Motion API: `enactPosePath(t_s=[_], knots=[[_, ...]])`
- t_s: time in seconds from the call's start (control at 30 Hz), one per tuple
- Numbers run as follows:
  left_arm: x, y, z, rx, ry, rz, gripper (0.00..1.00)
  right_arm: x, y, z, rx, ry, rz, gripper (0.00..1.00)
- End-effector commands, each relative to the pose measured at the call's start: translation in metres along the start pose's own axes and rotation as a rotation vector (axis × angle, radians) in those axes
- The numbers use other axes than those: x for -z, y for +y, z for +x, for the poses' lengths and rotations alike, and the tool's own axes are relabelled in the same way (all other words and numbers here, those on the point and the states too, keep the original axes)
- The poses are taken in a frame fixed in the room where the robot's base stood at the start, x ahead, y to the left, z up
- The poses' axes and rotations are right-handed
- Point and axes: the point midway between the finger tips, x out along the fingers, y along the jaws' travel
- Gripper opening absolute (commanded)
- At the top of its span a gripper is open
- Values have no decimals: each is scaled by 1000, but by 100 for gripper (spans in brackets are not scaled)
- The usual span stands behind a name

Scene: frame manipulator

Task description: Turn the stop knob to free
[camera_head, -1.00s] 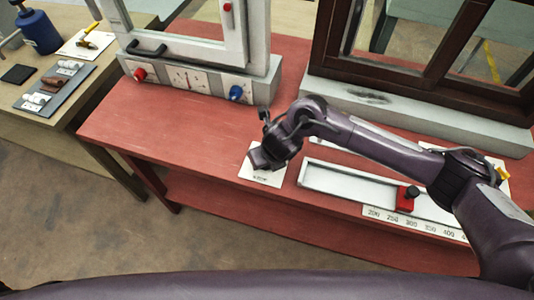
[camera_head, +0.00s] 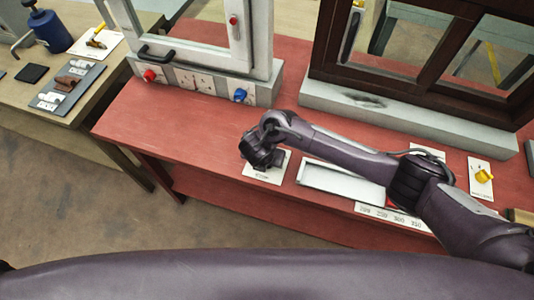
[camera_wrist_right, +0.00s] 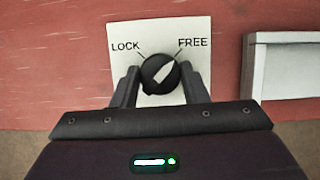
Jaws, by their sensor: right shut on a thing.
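The stop knob (camera_wrist_right: 159,74) is black and round, on a white plate (camera_wrist_right: 190,26) marked LOCK at left and FREE at right. Its pale pointer is tilted up and to the right, toward the FREE mark. My right gripper (camera_wrist_right: 159,84) has a finger on each side of the knob and is shut on it. In the head view the right gripper (camera_head: 262,160) covers the knob, and part of the white plate (camera_head: 262,178) shows below it. My left gripper is not in view.
A white slide tray (camera_head: 340,180) with a number scale lies just right of the plate, partly under my arm. A yellow knob (camera_head: 484,176) sits farther right. Behind stand a white frame with a red knob (camera_head: 150,75) and blue knob (camera_head: 240,95), and a dark window frame (camera_head: 425,75).

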Motion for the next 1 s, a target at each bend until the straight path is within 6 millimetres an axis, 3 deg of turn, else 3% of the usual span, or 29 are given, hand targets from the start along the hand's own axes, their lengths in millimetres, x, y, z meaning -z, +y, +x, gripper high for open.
enactPosePath(t_s=[0.6, 0.63, 0.77, 1.0], knots=[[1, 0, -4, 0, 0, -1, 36, -2, 1, -1, 13, -4, 40, 17], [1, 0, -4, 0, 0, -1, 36, -2, 1, -1, 12, -4, 39, 44], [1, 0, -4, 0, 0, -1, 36, -2, 1, -1, 13, -3, 38, 61], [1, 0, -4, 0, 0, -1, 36, -1, 1, 0, 14, -1, 36, 62]])
